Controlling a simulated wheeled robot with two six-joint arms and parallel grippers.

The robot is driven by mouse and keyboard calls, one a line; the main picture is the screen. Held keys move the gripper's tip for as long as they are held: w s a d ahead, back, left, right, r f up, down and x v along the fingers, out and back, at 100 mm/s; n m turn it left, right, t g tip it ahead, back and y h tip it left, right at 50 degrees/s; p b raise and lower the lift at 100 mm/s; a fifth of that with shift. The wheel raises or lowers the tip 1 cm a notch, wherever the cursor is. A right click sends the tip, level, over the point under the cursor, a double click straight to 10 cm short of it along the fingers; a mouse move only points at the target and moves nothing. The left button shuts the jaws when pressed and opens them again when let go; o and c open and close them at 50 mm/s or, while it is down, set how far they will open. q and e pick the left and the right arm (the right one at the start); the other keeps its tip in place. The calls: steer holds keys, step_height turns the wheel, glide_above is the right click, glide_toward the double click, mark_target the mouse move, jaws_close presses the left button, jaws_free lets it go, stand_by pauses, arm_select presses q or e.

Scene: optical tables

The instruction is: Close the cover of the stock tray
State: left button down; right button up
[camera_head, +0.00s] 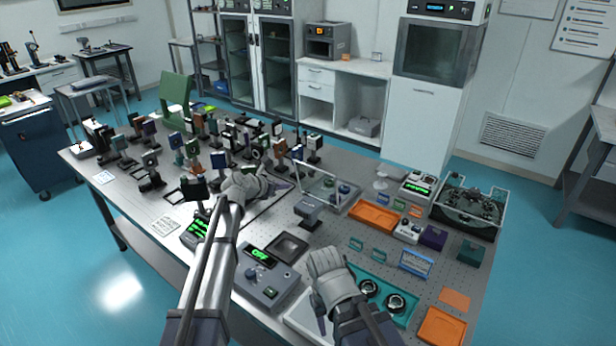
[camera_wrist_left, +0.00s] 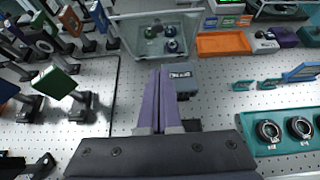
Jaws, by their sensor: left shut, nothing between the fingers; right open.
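The stock tray (camera_head: 343,197) is a shallow tray in the middle of the table with several small round dark pieces inside. Its clear framed cover (camera_head: 313,176) stands raised and tilted along the tray's left side. The tray (camera_wrist_left: 160,52) also shows at the top of the left wrist view. My left gripper (camera_head: 284,184) is just left of the tray and cover, its purple fingers together and empty; they also show in the wrist view (camera_wrist_left: 163,72), pointing toward the tray. My right gripper (camera_head: 320,316) is open, low over the table's front, left of a teal tray; its fingers are partly hidden.
Many post-mounted optics (camera_head: 215,135) crowd the table left and behind. A grey block (camera_head: 308,207) sits just in front of the stock tray. An orange tray (camera_head: 375,216) is to its right, and the teal tray (camera_head: 408,315) holds rings. A control box (camera_head: 268,278) stands between my arms.

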arm_select(q)
steer(key=b+x, duration=0.5)
steer(key=x, duration=0.4)
steer(key=shift+w+d+f, duration=0.1)
steer(key=shift+w+f, duration=0.1)
steer(key=shift+f, duration=0.15)
arm_select(e)
step_height(320, 180, down, 5)
steer(key=shift+f, duration=0.1)
arm_select(q)
steer(key=shift+w+d+r+p, duration=0.2)
steer(key=shift+w+d, duration=0.15)
steer(key=shift+w, duration=0.15)
steer(key=shift+w+d+r+p, duration=0.1)
steer(key=shift+w+d+r, duration=0.1)
steer(key=shift+w+d, duration=0.2)
arm_select(e)
steer(key=shift+r, duration=0.4)
arm_select(q)
steer(key=shift+w+d+r, duration=0.2)
steer(key=shift+w+d, duration=0.35)
steer(key=shift+w, duration=0.2)
arm_select(e)
steer(key=shift+r, duration=0.2)
